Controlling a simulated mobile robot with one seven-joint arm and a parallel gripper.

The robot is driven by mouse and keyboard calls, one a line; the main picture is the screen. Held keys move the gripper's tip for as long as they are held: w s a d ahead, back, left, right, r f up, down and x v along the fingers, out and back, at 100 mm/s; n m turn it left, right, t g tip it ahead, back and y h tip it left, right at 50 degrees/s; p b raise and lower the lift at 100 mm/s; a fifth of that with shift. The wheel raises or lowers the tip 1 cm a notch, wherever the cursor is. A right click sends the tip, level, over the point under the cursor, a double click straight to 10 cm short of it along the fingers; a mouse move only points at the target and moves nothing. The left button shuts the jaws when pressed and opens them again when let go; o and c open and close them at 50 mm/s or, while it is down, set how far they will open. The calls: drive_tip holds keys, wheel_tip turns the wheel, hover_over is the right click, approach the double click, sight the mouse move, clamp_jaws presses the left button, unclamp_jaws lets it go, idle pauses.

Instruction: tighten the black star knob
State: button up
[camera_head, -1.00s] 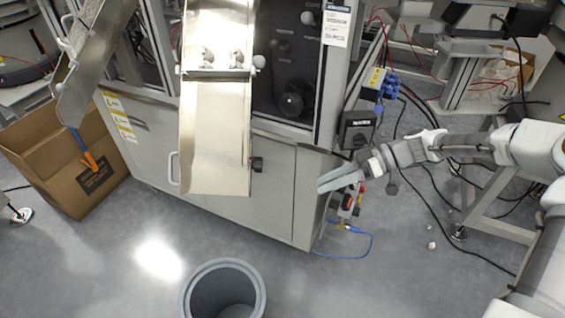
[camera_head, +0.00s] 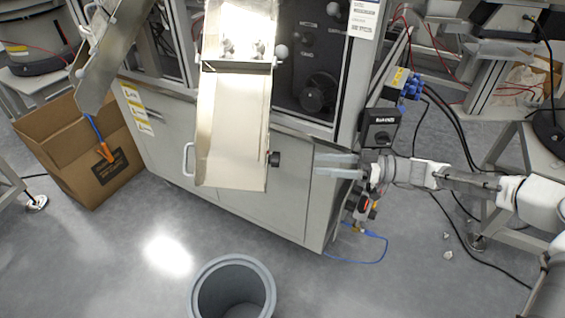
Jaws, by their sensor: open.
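A small black knob (camera_head: 274,158) sticks out from the right edge of the lower metal chute (camera_head: 230,130), near its bottom end. It is too small for me to make out a star shape. My gripper (camera_head: 318,164) comes in from the right with its two pale fingers pointing left, roughly level with the knob. The fingers are apart with nothing between them. A clear gap separates the fingertips from the knob, and the gripper is not touching it.
The grey machine cabinet (camera_head: 290,195) stands behind the chute and gripper. A black switch box (camera_head: 380,128) is just above my gripper, with cables nearby. A grey bin (camera_head: 232,290) stands on the floor. A cardboard box (camera_head: 75,160) is at left.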

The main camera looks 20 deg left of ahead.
sight(276, 159)
drive_tip(key=b+x, duration=0.2)
drive_tip(key=x, duration=0.8)
drive_tip(key=shift+a, duration=0.35)
drive_tip(key=shift+s, duration=0.1)
clamp_jaws()
